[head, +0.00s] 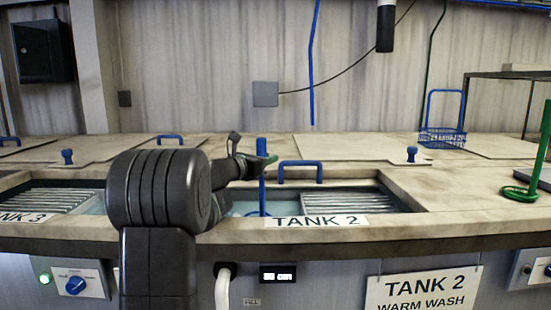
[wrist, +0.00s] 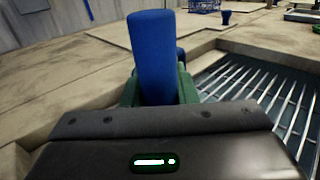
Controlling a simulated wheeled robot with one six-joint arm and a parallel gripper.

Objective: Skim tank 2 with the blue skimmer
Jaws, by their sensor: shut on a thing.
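The blue skimmer (head: 262,180) stands about upright in tank 2, its handle above the opening and its lower end down at the water. Its thick blue handle (wrist: 153,55) fills the middle of the wrist view. My gripper (head: 262,162) is shut on the handle; its green fingers show on both sides of it in the wrist view (wrist: 158,92). The skimmer's head is mostly hidden by the tank's front rim. Tank 2 (head: 395,222) carries a "TANK 2" label on its front edge, and a slatted rack (head: 345,202) covers its right part.
A blue lid handle (head: 300,163) stands close behind the skimmer. A green skimmer (head: 520,193) rests at the right, and a blue wire basket (head: 442,138) stands at the back right. Tank 3's slatted rack (head: 50,201) is at the left. The counter right of tank 2 is largely clear.

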